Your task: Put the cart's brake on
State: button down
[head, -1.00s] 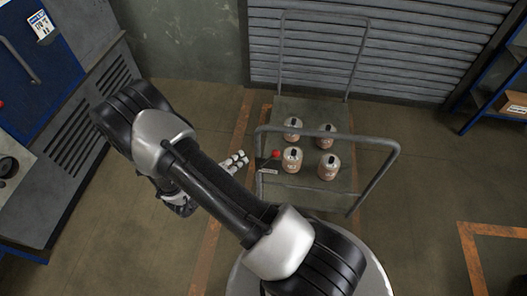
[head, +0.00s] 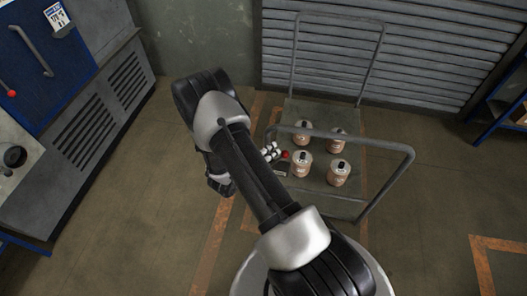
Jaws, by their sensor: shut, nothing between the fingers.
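The cart (head: 325,205) is a grey flatbed with a tube handle at each end. It stands on the floor in front of the shutter. A red knob (head: 285,155), seemingly the end of the brake lever, shows at the cart's left side by the near handle. My gripper (head: 273,152), with pale fingers, is shut and empty. It is just left of the red knob; I cannot tell if they touch. My arm and gripper hide part of the lever and the cart's near left corner.
A grey and blue cabinet (head: 95,125) is at the left, a blue shelf (head: 497,115) at the right. Orange lines (head: 496,243) mark the floor. Floor left of the cart is clear.

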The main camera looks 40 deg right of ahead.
aim_at(285, 152)
jog(key=shift+s+d+f, duration=0.2)
jog(key=shift+d+f, duration=0.05)
jog(key=shift+d, duration=0.05)
jog(key=shift+s+d+f+m, duration=0.1)
jog(key=shift+s+d+m, duration=0.2)
jog(key=shift+s, duration=0.1)
jog(key=shift+s+d+f+m+t+y, duration=0.3)
jog(key=shift+s+d+m+t+y, duration=0.15)
jog(key=shift+s+d, duration=0.3)
jog(key=s+d+f+m+t+y+b, duration=0.2)
jog(key=s+d+f+b, duration=0.1)
jog(key=s+d+f, duration=0.1)
jog(key=shift+s+f+m+y, duration=0.35)
jog(key=shift+s+f, duration=0.05)
